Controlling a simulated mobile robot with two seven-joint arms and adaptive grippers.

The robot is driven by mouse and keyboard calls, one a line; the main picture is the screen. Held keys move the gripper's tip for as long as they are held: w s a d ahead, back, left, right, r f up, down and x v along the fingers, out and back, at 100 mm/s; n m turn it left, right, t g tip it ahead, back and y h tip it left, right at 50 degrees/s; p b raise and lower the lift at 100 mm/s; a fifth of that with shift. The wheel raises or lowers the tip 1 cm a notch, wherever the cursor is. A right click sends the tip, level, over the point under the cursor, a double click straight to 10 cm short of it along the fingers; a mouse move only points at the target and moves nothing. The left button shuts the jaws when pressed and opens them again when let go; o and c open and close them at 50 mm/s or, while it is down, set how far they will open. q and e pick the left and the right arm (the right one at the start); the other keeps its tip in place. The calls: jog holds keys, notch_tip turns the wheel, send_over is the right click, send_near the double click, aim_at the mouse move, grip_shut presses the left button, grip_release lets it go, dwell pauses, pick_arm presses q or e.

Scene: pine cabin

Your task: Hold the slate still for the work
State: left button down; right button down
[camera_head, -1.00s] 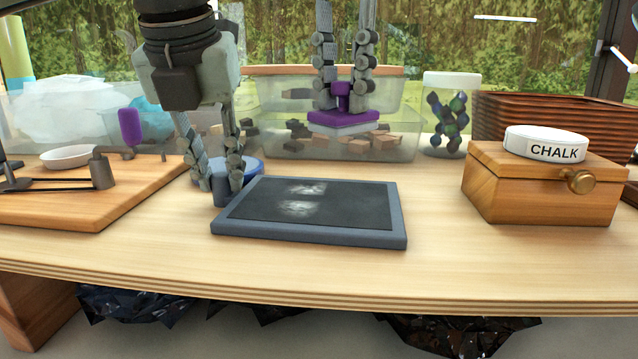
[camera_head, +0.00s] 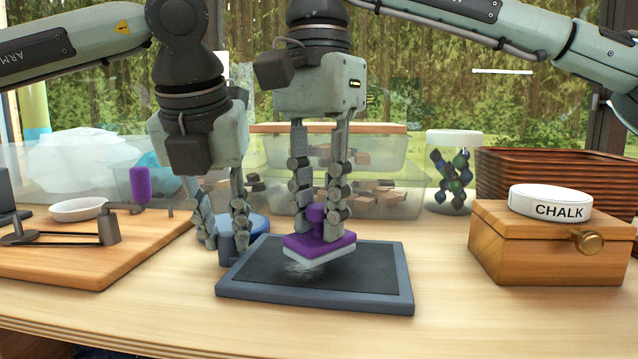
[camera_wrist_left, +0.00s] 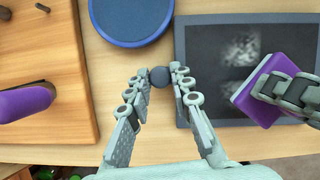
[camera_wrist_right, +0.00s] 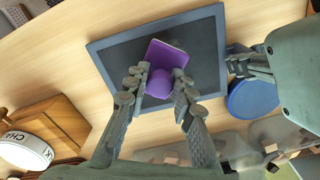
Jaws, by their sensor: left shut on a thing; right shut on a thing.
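The slate (camera_head: 375,272), a dark board with a blue-grey frame, lies flat on the table. Pale chalk smudges (camera_wrist_left: 240,48) show on it in the left wrist view. My left gripper (camera_head: 222,240) is shut on a dark grey knob (camera_wrist_left: 160,76) at the slate's left edge. My right gripper (camera_head: 318,210) is shut on the purple grip of an eraser (camera_head: 320,246) with a white pad. The eraser is low over the slate's middle; I cannot tell whether it touches. It hides part of the board.
A wooden box (camera_head: 530,250) with a white chalk tin (camera_head: 549,203) stands right. A blue round thing (camera_wrist_left: 130,15) is behind my left gripper. A wooden board (camera_head: 80,262) with a purple-handled tool lies left. Clear bins (camera_head: 385,205) stand behind.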

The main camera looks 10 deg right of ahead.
aim_at(349, 230)
jog(key=shift+s+d+f, duration=0.1)
jog(key=shift+d+f, duration=0.2)
jog(key=shift+f, duration=0.2)
jog(key=shift+s+d+f, duration=0.1)
jog(key=shift+d+f, duration=0.2)
jog(key=shift+f, duration=0.2)
jog(key=shift+s+d, duration=0.2)
jog(key=shift+d, duration=0.45)
jog(key=shift+w+d, duration=0.1)
jog(key=shift+d, duration=0.15)
jog(key=shift+w+d, duration=0.25)
jog(key=shift+w, duration=0.45)
jog(key=shift+w+a, duration=0.25)
jog(key=shift+a, duration=0.5)
jog(key=shift+w+a, duration=0.25)
jog(key=shift+a, duration=0.5)
jog(key=shift+w+d, duration=0.25)
jog(key=shift+w, duration=0.5)
jog(key=shift+d, duration=0.35)
jog(key=shift+s+d, duration=0.2)
jog(key=shift+d, duration=0.35)
jog(key=shift+s+d, duration=0.15)
jog(key=shift+d, duration=0.4)
notch_tip(349, 230, up, 8)
